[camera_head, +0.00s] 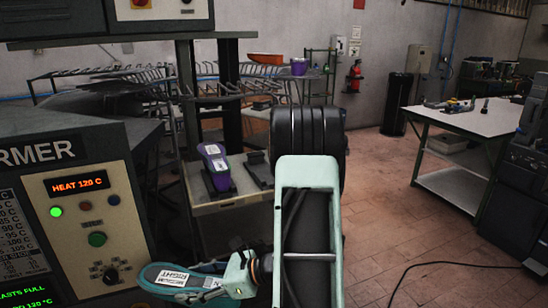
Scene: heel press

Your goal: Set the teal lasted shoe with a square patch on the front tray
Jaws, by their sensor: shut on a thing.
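A teal lasted shoe (160,276) is at the bottom of the head view, lying lengthwise across the picture. A white label on it reads "REGULAR RIGHT". My gripper (226,282) is shut on the right end of this shoe and holds it in front of the control panel. My gripper and arm cover part of the shoe, and I cannot make out a square patch. A pale tray (230,203) on a stand is farther back, behind my arm. A purple lasted shoe (214,166) stands on its left side, and a dark empty holder (257,170) is to the right.
The machine with the "HEAT 120 C" panel (90,215) stands close on the left. Racks (110,75) with an orange item (265,58) are behind. A white-topped workbench (465,118) is at right. The tiled floor (395,215) between is clear except for a black cable (440,265).

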